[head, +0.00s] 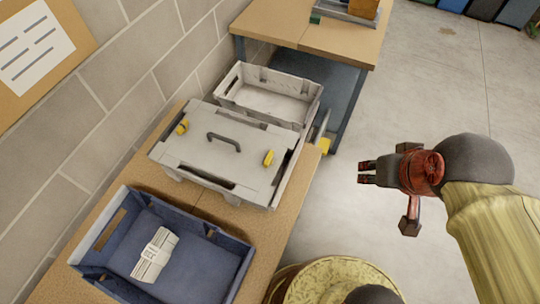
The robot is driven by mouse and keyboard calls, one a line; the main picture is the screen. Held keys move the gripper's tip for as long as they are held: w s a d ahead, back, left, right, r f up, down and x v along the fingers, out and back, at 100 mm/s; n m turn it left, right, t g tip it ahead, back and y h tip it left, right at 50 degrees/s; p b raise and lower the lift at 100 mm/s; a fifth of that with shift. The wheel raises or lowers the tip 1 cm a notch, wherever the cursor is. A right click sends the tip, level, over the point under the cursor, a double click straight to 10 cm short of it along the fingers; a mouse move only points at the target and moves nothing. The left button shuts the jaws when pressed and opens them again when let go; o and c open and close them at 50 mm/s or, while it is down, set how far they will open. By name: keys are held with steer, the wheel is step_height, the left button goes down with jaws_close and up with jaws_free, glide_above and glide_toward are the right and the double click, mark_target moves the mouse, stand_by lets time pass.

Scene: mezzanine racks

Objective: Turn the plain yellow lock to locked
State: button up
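A grey lidded case (205,150) with a dark handle on top lies on the wooden bench. One yellow lock (268,158) sits at the lid's right side, and another yellow lock (182,127) sits at its left side by the wall. Both are too small to tell which is plain or how each is turned. My gripper (364,173) is over the floor to the right of the case, well apart from both locks. Its dark fingers point left towards the case, with a gap between them and nothing held.
A blue crate (225,240) with a pale bundle (156,255) inside stands in front of the case. An empty grey crate (270,90) stands behind it. A second wooden table (320,35) is farther back. The wall bounds the left; floor is free right.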

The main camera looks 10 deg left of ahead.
steer(key=w+a+f+n+g+p, duration=0.1)
steer(key=w+a+f+g+p, duration=0.3)
steer(key=w+a+f, duration=0.5)
steer(key=m+g, duration=0.2)
steer(key=g, duration=0.3)
glide_toward(268, 157)
steer(key=s+d+f, duration=0.2)
steer(key=d+f, duration=0.1)
steer(key=shift+d+f, duration=0.15)
steer(key=shift+f, duration=0.05)
steer(key=shift+w+a+f+m+y, duration=0.15)
steer(key=shift+w+a+m+y, duration=0.15)
steer(key=shift+w+a, duration=0.3)
steer(key=shift+s+a+f+m+g+b, duration=0.1)
steer(key=shift+s+a+f+m+b, duration=0.2)
steer(key=shift+f, duration=0.5)
steer(key=shift+s+a+f+m+g+b, duration=0.15)
steer(key=shift+s+a+f+m, duration=0.25)
steer(key=shift+f, duration=0.4)
steer(key=shift+s+a+f+m+g+b, duration=0.1)
steer(key=shift+s+a+f+m+b, duration=0.2)
steer(key=shift+f, duration=0.5)
steer(key=shift+s, duration=0.1)
steer(key=c, duration=0.8)
